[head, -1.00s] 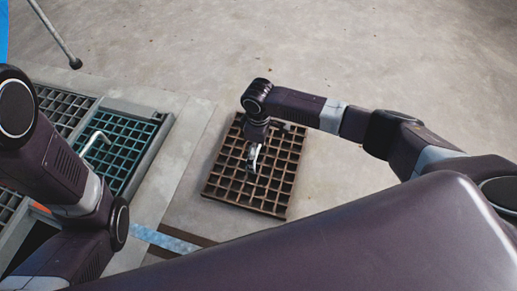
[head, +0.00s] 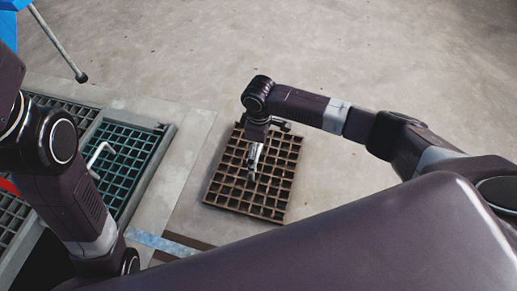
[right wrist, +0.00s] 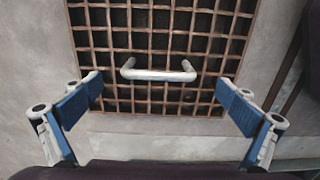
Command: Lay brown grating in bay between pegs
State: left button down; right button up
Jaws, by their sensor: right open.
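The brown grating (head: 276,198) lies flat on the concrete floor in the middle of the head view. Its pale bar handle (right wrist: 158,73) shows upright in the right wrist view. My right gripper (head: 253,173) is over the grating. In the right wrist view my right gripper (right wrist: 162,97) is open and empty, with its blue-padded fingers wide apart on either side of the handle. A dark opening (head: 48,265) shows at the lower left, partly hidden by my left arm. I cannot make out pegs. My left gripper is out of view.
A teal grating (head: 128,165) with a white handle sits in a grey frame at the left. A dark grating (head: 60,103) lies beyond it. A blue strip (head: 165,242) crosses the floor. A metal rod (head: 60,45) hangs at top left. Floor right of the brown grating is clear.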

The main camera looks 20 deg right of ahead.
jog(key=shift+r, duration=0.25)
